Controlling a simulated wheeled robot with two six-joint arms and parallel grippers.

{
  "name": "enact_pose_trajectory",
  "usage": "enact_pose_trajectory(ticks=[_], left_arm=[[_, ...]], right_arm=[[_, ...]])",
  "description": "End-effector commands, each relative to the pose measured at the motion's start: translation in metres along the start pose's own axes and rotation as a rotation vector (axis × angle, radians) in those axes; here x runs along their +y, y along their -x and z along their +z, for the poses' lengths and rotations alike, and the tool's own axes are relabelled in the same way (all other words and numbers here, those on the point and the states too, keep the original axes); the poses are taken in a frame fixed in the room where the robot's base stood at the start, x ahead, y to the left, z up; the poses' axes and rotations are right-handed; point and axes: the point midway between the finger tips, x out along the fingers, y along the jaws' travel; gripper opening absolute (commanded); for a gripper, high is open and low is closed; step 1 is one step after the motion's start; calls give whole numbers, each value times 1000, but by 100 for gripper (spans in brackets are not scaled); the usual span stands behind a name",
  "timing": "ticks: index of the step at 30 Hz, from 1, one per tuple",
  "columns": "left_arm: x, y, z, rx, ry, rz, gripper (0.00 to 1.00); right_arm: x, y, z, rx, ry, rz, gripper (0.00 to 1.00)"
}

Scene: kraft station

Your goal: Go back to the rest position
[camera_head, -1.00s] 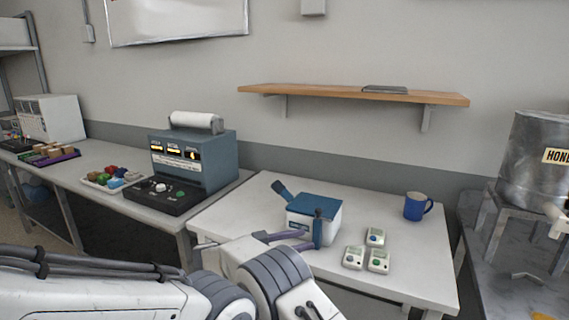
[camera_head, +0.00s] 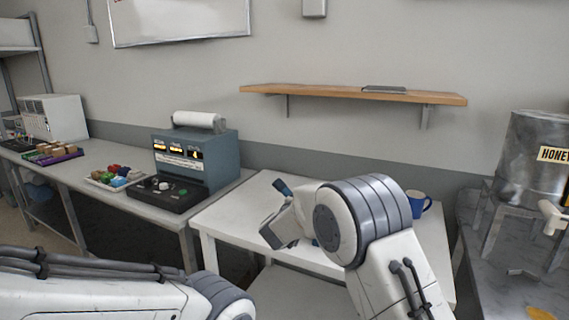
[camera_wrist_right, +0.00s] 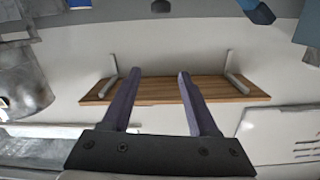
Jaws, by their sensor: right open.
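My right gripper (camera_wrist_right: 159,73) shows in the right wrist view with its two purple fingers spread apart and nothing between them. That view is upside down and faces the wall and the wooden shelf. In the head view, my right arm is raised over the white table and hides most of the white box with the blue lid and the small devices. The right fingers are not clearly visible there. My left arm lies along the bottom left of the head view, and its gripper is out of frame.
A blue mug (camera_head: 419,204) stands on the white table (camera_head: 236,207), right of my raised arm. A blue-grey machine (camera_head: 212,158) stands on the left bench. A metal honey tank (camera_head: 530,150) is at far right. The wooden shelf (camera_head: 350,96) hangs on the wall above.

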Motion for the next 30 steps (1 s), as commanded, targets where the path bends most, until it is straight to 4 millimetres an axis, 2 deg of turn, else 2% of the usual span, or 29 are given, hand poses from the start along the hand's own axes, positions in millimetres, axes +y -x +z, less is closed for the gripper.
enact_pose_trajectory(ticks=[2,5,10,12,15,24,29,30], left_arm=[[0,0,0,0,0,0,0],[0,0,0,0,0,0,0],[0,0,0,0,0,0,0],[0,0,0,0,0,0,0],[0,0,0,0,0,0,0],[0,0,0,0,0,0,0],[0,0,0,0,0,0,0],[0,0,0,0,0,0,0]], right_arm=[[12,2,-1,-107,23,-131,60],[34,24,19,-297,75,-279,60],[106,102,72,-683,200,-400,60],[134,132,88,-804,244,-407,60],[168,167,104,-933,291,-398,60],[240,239,126,-1178,390,-341,60],[272,270,132,-1277,434,-301,60],[273,278,132,-1292,449,-306,60]])
